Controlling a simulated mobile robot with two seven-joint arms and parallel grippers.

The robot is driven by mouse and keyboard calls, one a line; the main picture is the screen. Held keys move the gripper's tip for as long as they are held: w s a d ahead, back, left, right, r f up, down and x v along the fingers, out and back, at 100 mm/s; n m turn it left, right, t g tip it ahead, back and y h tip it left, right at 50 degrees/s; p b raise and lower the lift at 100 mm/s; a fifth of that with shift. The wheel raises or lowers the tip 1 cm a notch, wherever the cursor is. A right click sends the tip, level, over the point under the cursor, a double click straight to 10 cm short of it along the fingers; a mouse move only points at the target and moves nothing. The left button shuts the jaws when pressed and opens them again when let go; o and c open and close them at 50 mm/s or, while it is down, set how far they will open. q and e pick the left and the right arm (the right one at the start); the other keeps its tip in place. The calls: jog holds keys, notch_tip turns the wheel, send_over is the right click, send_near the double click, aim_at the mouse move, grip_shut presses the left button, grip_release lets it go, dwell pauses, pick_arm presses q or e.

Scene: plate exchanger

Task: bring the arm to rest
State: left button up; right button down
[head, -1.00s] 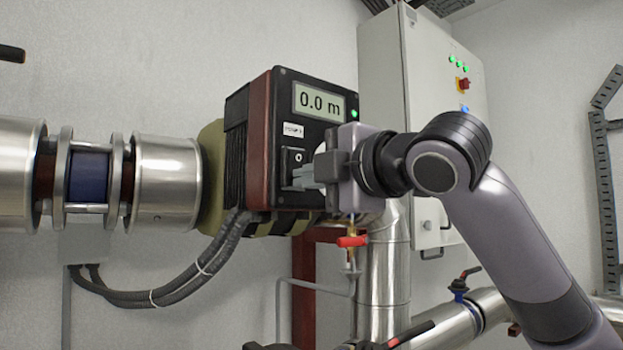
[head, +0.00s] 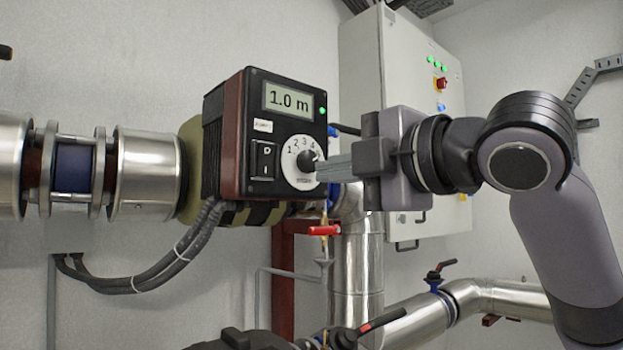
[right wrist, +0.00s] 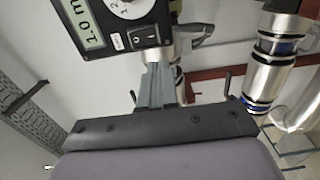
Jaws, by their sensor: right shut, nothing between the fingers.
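My right gripper (head: 324,168) is shut and empty. Its fingers point left at the control box (head: 228,150), and the tips overlap the right edge of the white numbered dial (head: 297,172) in the head view. In the right wrist view the shut fingers (right wrist: 157,70) end just below the box's rocker switch (right wrist: 150,36). I cannot tell whether there is a small gap. The box's display (head: 290,100) reads 1.0 m and a green light (head: 322,110) is lit. The rocker switch (head: 263,160) sits left of the dial. My left gripper is not in view.
A grey cabinet (head: 365,70) stands behind my gripper. A red-handled valve (head: 324,230) and a vertical metal pipe (head: 355,275) are below it. A large horizontal pipe (head: 145,175) joins the box from the left. Cables (head: 165,268) hang under the box.

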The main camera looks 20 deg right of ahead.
jog(key=shift+v, duration=0.8)
jog(key=shift+f, duration=0.15)
jog(key=w+a+f+m+g, duration=0.15)
jog(key=w+f+m, duration=0.35)
jog(key=f, duration=0.9)
jog(key=w+a+f+m+g, duration=0.1)
jog(key=w+a+f+m, duration=0.1)
jog(key=w+f, duration=0.9)
jog(key=s+f+m, duration=0.4)
jog(key=f, duration=1)
jog(key=s+d+f+m+g+h, duration=0.1)
jog(key=s+f+m, duration=0.1)
jog(key=s+f, duration=0.5)
jog(key=s+d+f+m+g+h, duration=0.1)
jog(key=s+f+m, duration=0.25)
jog(key=f, duration=0.85)
jog(key=s+d+f+m+h, duration=0.1)
jog(key=s+d+f+m, duration=0.1)
jog(key=s+f, duration=0.55)
jog(key=s+d+f+m+g+h, duration=0.1)
jog(key=s+f, duration=0.7)
jog(key=shift+g, duration=0.35)
